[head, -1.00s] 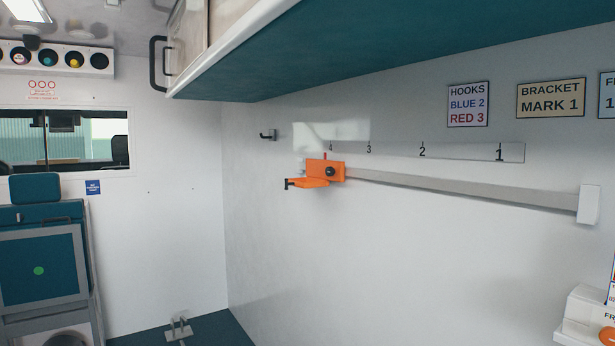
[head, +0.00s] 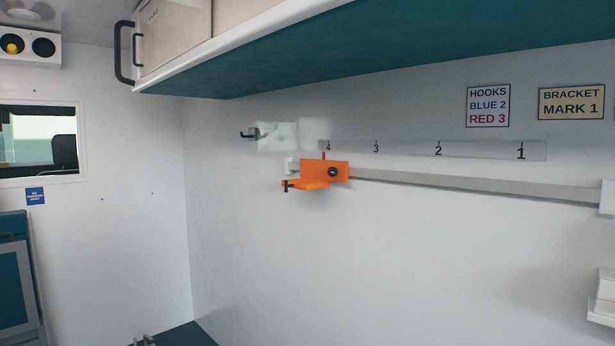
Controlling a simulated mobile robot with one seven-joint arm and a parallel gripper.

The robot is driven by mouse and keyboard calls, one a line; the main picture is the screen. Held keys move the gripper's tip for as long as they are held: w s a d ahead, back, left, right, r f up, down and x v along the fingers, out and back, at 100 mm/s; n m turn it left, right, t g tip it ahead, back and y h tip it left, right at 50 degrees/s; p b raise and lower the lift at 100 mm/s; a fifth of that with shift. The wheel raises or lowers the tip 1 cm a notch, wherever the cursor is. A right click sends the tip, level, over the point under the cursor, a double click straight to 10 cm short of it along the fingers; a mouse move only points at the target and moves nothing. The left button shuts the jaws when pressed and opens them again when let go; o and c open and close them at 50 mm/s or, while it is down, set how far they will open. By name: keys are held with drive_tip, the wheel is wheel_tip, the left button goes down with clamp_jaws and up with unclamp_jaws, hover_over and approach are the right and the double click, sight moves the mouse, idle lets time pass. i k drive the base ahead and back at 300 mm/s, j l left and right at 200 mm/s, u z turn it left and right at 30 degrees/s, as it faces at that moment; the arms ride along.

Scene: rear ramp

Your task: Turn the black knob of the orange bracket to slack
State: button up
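The orange bracket (head: 313,172) sits at the left end of a grey wall rail (head: 470,182). Its red pointer (head: 324,156) stands close to mark 4 on the scale strip (head: 460,149). The black knob (head: 333,172) is on the front face of the bracket. It is too small to tell how it is turned. A small black part (head: 288,186) shows at the lower left of the bracket. My gripper is not in view.
A teal-bottomed overhead cabinet (head: 400,70) juts out above the rail. A dark hook (head: 249,134) is on the wall left of the scale. A sign (head: 571,102) reads BRACKET MARK 1. White trays (head: 602,297) stand at lower right. The wall below the rail is clear.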

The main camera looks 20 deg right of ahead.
sight(332, 172)
drive_tip(key=i+j, duration=0.85)
drive_tip(key=i, duration=0.85)
drive_tip(key=j+u, duration=0.05)
